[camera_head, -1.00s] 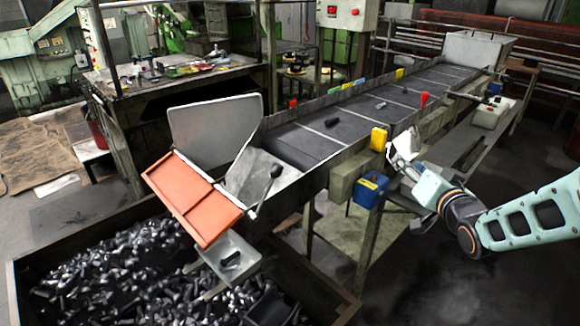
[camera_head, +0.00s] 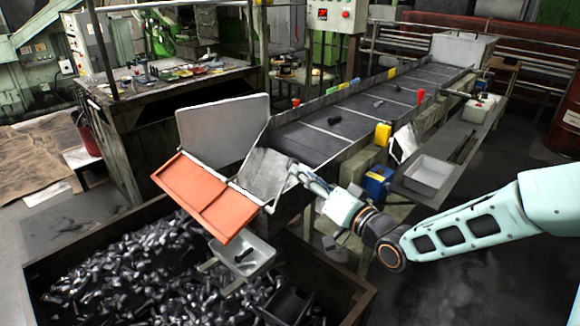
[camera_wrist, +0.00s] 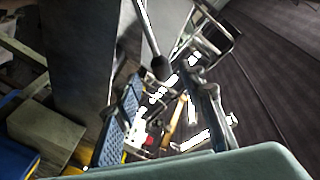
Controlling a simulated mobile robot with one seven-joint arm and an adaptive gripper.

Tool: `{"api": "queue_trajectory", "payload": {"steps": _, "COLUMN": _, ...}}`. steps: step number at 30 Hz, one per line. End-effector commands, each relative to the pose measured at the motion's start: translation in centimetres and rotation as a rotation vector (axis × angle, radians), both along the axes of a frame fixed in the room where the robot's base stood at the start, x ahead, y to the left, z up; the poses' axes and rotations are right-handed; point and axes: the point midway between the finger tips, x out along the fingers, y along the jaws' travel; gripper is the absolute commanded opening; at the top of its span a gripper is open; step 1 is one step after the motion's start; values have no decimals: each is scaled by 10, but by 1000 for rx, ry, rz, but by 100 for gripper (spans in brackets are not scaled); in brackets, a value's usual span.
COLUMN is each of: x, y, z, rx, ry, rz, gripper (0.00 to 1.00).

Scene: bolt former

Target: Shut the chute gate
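The metal chute (camera_head: 264,174) is at the near end of the conveyor, with an orange panel (camera_head: 205,195) beside it. My gripper (camera_head: 297,171) is at the chute's right side, over where the lever stands. In the head view the gripper hides most of the lever. In the wrist view the lever's dark knob (camera_wrist: 160,68) and thin rod show between the finger tips. My gripper (camera_wrist: 165,100) is open there, its fingers apart; contact with the knob cannot be told. The gate itself is not clearly distinguishable from the chute's plates.
A bin of dark bolts (camera_head: 130,270) stands below the chute, with a small tray (camera_head: 243,258) above it. A grey tray (camera_head: 430,175) lies on the side bench.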

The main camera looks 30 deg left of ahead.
Motion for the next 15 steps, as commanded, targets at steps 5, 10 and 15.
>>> {"api": "queue_trajectory", "payload": {"steps": 5, "x": 15, "y": 31, "z": 0, "rx": 0, "ry": 1, "rz": 2, "gripper": 37}}
{"api": "queue_trajectory", "payload": {"steps": 10, "x": 25, "y": 48, "z": 0, "rx": -1, "ry": 1, "rz": 0, "gripper": 37}}
{"api": "queue_trajectory", "payload": {"steps": 15, "x": 28, "y": 53, "z": -1, "rx": -2, "ry": 1, "rz": 0, "gripper": 37}}
